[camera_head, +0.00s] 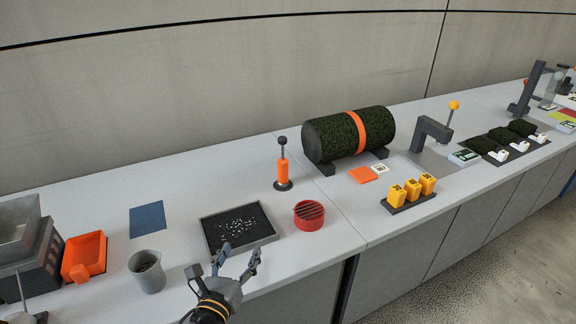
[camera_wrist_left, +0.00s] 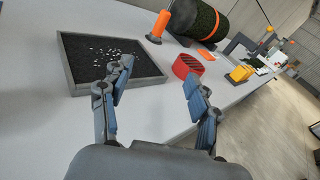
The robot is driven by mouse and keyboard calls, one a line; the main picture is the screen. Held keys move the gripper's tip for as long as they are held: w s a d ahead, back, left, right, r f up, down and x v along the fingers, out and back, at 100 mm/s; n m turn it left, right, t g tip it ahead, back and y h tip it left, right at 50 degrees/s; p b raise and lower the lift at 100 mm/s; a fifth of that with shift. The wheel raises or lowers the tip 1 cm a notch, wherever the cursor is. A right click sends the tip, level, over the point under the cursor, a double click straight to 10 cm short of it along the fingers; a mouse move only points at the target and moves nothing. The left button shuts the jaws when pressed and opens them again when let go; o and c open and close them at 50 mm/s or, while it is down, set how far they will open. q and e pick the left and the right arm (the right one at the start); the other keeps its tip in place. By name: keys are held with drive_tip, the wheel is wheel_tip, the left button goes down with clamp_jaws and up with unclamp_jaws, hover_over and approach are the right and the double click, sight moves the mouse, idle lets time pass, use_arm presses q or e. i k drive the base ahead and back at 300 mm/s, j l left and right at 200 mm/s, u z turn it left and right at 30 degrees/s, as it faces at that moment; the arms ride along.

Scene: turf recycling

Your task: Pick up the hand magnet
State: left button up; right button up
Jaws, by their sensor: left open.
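The hand magnet appears to be the upright orange handle (camera_head: 283,171) with a dark knob on top and a dark round base. It stands on the grey counter behind the tray. Its orange part also shows near the top of the left wrist view (camera_wrist_left: 160,25). My left gripper (camera_head: 236,258) is open and empty at the counter's front edge, in front of the tray and well short of the handle. Its two spread fingers (camera_wrist_left: 158,78) show in the left wrist view with nothing between them. My right gripper is not in view.
A black tray (camera_head: 208,238) with small pale bits lies between gripper and handle. A red slotted round container (camera_head: 310,214) is right of it, a grey cup (camera_head: 148,271) left. A turf roll (camera_head: 334,138) stands behind right. Yellow blocks (camera_head: 412,189) sit farther right.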

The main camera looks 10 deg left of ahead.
sight(283, 182)
drive_tip(key=i+l, duration=0.15)
drive_tip(key=i, duration=0.9)
